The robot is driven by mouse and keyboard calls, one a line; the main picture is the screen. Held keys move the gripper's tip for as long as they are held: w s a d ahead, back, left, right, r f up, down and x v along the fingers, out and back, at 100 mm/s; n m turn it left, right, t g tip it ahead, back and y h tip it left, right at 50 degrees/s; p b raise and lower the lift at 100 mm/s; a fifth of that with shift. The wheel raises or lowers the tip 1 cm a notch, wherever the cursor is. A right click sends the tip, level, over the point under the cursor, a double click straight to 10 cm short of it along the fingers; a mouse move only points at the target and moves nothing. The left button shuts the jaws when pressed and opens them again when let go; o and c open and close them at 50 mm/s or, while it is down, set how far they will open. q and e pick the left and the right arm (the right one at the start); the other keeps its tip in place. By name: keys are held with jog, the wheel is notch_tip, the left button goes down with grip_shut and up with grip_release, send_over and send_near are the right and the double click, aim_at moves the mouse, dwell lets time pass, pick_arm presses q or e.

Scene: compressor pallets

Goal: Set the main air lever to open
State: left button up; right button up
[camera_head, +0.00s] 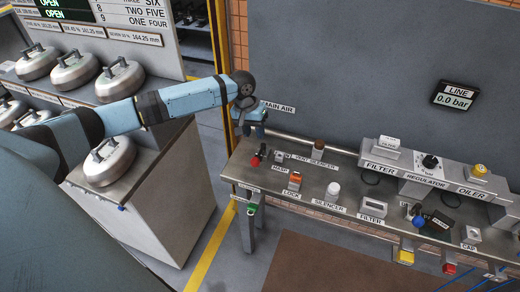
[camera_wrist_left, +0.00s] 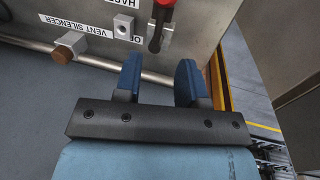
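A small lever with a red part (camera_head: 256,158) sits at the left end of the grey bench, below the MAIN AIR sign (camera_head: 278,107). Whether the lever stands open or closed I cannot tell. My right gripper is not in view.
The bench (camera_head: 318,190) carries a brown-topped vent silencer (camera_head: 319,145), an orange lock (camera_head: 295,181) and a white silencer (camera_head: 333,188). A rail runs along its back. A gauge reads 0.0 bar (camera_head: 456,97).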

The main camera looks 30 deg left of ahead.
aim_at(259, 155)
pick_arm(q)
jog(key=f, duration=0.2)
jog(key=d+f, duration=0.1)
jog(key=f, duration=0.4)
jog(key=shift+w+d+f, duration=0.15)
jog(key=shift+d+f, duration=0.1)
jog(key=shift+f, duration=0.1)
jog(key=shift+c, duration=0.5)
grip_shut()
